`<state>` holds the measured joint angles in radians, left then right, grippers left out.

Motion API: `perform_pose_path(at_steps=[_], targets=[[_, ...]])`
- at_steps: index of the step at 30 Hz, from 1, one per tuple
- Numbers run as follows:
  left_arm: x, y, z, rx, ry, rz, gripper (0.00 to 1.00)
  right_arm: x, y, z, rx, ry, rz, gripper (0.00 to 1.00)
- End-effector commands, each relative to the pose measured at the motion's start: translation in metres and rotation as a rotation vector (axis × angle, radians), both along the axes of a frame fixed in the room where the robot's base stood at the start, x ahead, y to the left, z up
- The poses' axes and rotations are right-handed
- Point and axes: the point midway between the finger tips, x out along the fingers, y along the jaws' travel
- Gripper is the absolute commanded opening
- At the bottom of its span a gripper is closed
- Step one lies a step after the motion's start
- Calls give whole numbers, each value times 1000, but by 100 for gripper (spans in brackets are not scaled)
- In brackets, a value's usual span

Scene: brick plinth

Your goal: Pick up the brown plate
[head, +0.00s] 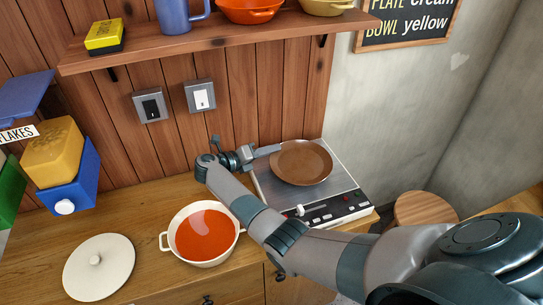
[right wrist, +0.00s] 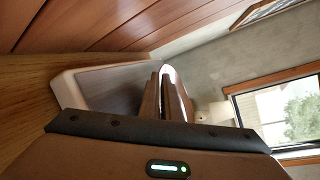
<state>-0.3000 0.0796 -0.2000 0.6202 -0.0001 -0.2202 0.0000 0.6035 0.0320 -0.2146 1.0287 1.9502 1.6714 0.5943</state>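The brown plate (head: 301,162) shows in the head view over the grey hob top, with its round face up. I cannot tell whether it rests on the hob or is slightly raised. My right gripper (head: 268,149) reaches its left rim, with its narrow fingers at the edge. In the right wrist view the fingers (right wrist: 165,100) stand close together with only a thin gap; they look shut on the rim, and the plate itself is hard to make out there. My left gripper is not in view.
The hob (head: 345,209) has knobs along its front. A cream pot of red soup (head: 204,234) stands left of my right forearm, and a white lid (head: 98,267) lies further left. A shelf (head: 215,37) with dishes hangs above. A blue-and-yellow box (head: 70,178) stands at left.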

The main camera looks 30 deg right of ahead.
Motion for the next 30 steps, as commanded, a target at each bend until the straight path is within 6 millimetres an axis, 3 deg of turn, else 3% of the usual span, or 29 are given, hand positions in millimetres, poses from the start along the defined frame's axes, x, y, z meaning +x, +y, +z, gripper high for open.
perform_pose_path(at_steps=[3,21,30], targets=[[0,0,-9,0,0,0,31,-2,-1,14,0,-5,0,0],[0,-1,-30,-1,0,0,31,-75,-39,62,0,-5,0,0],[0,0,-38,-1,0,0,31,-98,-52,80,-2,-1,1,0]])
